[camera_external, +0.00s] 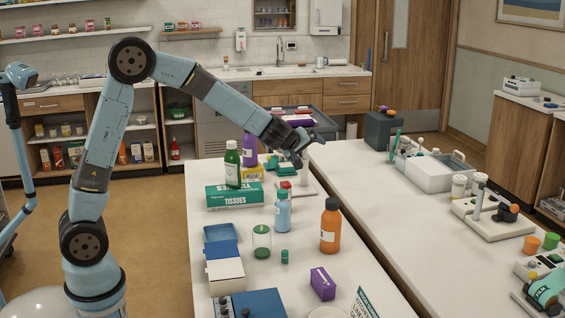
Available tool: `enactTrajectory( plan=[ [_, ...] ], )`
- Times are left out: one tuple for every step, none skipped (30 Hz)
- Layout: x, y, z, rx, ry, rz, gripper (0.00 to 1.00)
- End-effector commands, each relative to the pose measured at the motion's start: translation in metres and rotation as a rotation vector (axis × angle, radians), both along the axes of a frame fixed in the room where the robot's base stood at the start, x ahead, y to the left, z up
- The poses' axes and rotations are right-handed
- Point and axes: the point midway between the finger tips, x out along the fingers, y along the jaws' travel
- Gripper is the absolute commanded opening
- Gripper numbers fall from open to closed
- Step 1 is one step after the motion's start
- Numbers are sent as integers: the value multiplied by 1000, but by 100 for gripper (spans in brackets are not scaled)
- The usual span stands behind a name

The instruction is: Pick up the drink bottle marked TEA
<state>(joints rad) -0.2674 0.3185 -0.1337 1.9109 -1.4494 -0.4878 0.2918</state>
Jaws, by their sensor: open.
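Several bottles stand on the near white table (215,285). A green bottle (232,168) stands on or just behind the tissue box. A purple bottle (250,150) is behind it, by a yellow box. A light blue bottle (282,212) with a teal cap stands mid-table. An orange bottle (330,228) with a dark cap stands to its right. The labels are too small to read, so I cannot tell which is marked TEA. My gripper (300,158) is open and empty, above the table's far part, right of the green and purple bottles.
A green tissue box (234,196), a green-banded glass (262,243), a small green-capped vial (284,257), a blue tray (220,232), a white carton (225,272) and a purple box (322,284) crowd the table. A second white table (400,215) runs along the right.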

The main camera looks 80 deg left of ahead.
Motion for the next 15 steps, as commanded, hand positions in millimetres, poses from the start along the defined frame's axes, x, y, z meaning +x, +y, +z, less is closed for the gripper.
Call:
enactTrajectory(
  plan=[
    [1,-17,5,56,17,-25,97],
    [1,-25,8,93,28,-38,97],
    [1,-35,12,143,43,-53,97],
    [1,-42,15,180,53,-64,97],
    [0,-50,19,217,63,-76,97],
    [-1,-61,24,266,75,-90,97],
    [-2,-69,27,303,84,-99,97],
    [-2,-77,31,340,92,-111,97],
    [-3,-87,36,389,102,-124,97],
    [-4,-95,40,426,109,-132,97],
    [-5,-103,45,462,115,-140,97],
    [-7,-114,50,512,124,-152,97],
    [-9,-122,55,547,130,-159,97],
    [-11,-130,59,582,136,-166,97],
    [-13,-140,65,628,141,-175,97]
  ],
)
